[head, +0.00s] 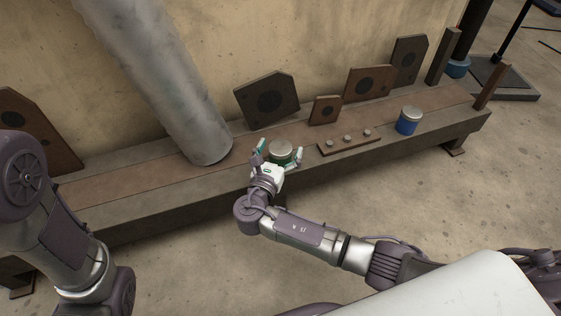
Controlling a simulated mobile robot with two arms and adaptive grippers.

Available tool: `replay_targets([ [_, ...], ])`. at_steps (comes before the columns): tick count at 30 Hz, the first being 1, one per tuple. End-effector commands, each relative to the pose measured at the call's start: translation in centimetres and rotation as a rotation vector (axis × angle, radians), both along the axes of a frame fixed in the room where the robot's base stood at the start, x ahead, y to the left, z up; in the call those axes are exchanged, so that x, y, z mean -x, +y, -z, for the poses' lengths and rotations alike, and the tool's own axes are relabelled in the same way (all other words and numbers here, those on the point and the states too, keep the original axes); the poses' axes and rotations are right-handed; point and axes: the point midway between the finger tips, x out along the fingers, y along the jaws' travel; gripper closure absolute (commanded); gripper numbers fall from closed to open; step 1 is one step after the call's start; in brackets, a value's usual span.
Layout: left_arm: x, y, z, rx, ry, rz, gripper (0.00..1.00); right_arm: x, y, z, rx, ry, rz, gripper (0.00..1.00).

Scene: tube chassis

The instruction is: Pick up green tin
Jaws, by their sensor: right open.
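The green tin (281,148) is a short round can with a pale lid, upright on the long low bench. My right gripper (279,158) is open, with its fingers on either side of the tin. Whether the fingers touch it I cannot tell. The lower front of the tin is partly hidden by the gripper. My left arm is at the left edge, and its gripper is out of view.
A thick grey pipe (165,85) slants down to the bench (100,195) left of the tin. A small board with several knobs (347,141) lies right of the tin, then a blue tin (408,121). Dark plates (267,99) lean against the wall behind.

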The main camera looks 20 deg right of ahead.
Motion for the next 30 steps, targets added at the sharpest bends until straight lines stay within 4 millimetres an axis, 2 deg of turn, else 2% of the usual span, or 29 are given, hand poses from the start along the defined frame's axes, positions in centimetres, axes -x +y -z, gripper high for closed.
replay_targets([
  [8, 0.05, 0.00, 0.13, 0.000, -0.002, 0.000, 0.60, -0.30, -0.19, -0.11, 0.000, 0.000, 0.000, 0.06],
  [21, 0.08, -0.03, 0.14, 0.000, -0.003, 0.000, 0.60, -0.27, -0.17, -0.05, -0.001, 0.001, 0.000, 0.78],
  [22, 0.08, -0.03, 0.14, 0.000, -0.003, 0.000, 0.60, -0.29, -0.16, -0.13, -0.001, -0.001, 0.000, 0.80],
  [30, 0.08, -0.02, -0.03, 0.000, -0.003, 0.000, 0.60, -0.29, -0.17, -0.29, -0.001, -0.001, 0.000, 0.80],
])
